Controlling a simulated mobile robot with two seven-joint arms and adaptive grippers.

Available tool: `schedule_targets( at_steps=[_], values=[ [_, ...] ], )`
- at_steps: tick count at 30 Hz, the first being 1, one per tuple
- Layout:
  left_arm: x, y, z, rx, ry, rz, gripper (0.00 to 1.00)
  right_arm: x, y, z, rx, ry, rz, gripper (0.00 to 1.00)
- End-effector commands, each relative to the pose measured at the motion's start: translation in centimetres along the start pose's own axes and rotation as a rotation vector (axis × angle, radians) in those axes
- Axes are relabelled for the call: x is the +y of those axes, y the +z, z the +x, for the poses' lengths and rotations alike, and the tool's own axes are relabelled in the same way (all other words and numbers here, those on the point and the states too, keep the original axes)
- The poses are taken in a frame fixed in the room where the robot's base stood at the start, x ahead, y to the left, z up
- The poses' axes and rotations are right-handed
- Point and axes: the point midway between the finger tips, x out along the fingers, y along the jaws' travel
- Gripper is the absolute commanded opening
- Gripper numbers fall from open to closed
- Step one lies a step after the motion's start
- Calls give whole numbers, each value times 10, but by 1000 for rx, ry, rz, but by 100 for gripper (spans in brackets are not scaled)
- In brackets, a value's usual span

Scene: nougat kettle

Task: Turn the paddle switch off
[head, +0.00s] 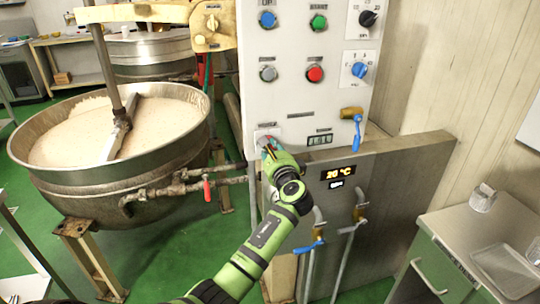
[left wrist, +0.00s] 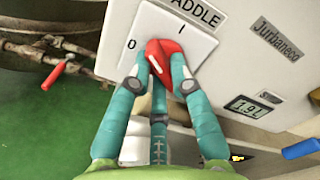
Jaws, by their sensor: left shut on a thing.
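The paddle switch is a red knob (left wrist: 168,56) on a white plate (left wrist: 198,48) lettered "PADDLE", with "0" at the left and "I" at the top. My left gripper (left wrist: 160,62) is shut on the red knob, its teal fingers on either side. The fingers partly cover the knob. A short white mark shows on it, but I cannot tell clearly which label it points to. In the head view the switch plate (head: 266,133) is low on the white control panel (head: 300,98), and my left gripper (head: 270,148) hides most of the knob.
A steel kettle (head: 170,150) with pale contents and a mixing paddle (head: 120,130) stands left. Above the switch are several buttons and two rotary knobs. A blue-handled valve (head: 357,132) is at the right. A red-handled valve (head: 207,190) is on the kettle pipe.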

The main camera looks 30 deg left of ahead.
Motion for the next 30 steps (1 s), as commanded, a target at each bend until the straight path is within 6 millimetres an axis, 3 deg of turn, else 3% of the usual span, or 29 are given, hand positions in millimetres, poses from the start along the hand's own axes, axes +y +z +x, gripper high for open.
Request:
schedule_targets(
  at_steps=[1,15,30],
  values=[
    [4,-4,0,2,0,-48,0,-1,1,9,0,-1,0,0],
    [2,-5,0,3,1,-449,0,-2,4,46,1,-1,2,0],
    [0,-4,0,2,1,-631,0,-2,5,60,1,-1,3,0]
  ],
)
